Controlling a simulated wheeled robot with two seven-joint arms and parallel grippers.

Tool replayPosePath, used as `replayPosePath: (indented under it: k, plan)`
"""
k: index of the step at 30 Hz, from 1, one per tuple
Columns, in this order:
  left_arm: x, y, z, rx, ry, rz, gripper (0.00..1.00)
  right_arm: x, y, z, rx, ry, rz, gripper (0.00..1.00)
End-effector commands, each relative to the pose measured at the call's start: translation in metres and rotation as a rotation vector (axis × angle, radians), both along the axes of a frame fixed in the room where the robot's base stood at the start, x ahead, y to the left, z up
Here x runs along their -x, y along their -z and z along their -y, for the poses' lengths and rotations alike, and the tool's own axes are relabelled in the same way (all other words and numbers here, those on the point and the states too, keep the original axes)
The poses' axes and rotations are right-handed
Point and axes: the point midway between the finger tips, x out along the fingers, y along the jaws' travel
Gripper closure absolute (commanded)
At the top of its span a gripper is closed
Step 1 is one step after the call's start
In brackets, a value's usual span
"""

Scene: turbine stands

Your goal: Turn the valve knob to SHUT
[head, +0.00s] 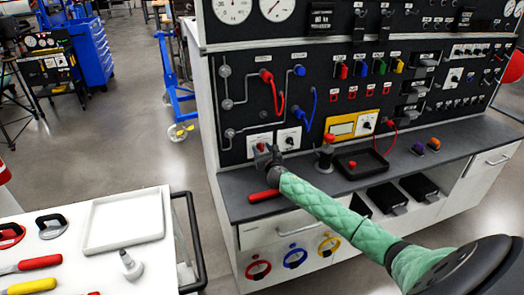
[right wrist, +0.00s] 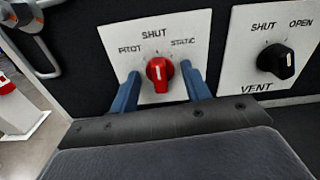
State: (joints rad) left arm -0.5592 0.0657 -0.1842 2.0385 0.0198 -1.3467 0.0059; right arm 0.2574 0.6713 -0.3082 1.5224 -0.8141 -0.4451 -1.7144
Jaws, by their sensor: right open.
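The red valve knob (right wrist: 160,70) sits on a white plate marked PITOT, SHUT and STATIC, in the right wrist view. Its white mark points roughly upward, towards SHUT. My right gripper (right wrist: 158,88) is open, with one blue finger on each side of the knob. I see a gap on both sides, and the finger tips reach close to the plate. In the head view my right gripper (head: 265,156) is in front of the lower left of the panel and mostly hides the knob. My left gripper is not in view.
A black VENT knob (right wrist: 276,61) is on the plate just to the right. The dark bench top (head: 235,190) below holds a red-handled tool (head: 264,196) and a black tray (head: 362,163). A white cart (head: 165,259) with tools stands at the left.

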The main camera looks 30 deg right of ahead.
Motion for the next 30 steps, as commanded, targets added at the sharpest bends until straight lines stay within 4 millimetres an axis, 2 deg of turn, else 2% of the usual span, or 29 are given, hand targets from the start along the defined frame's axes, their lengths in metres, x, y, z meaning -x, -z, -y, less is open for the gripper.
replayPosePath:
  k: [21,30]
  plan:
    - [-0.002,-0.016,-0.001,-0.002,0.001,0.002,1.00,0.043,-0.001,-0.010,0.001,0.000,-0.001,0.53]
    - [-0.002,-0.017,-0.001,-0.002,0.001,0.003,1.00,0.048,0.000,-0.011,0.000,0.000,0.000,0.53]
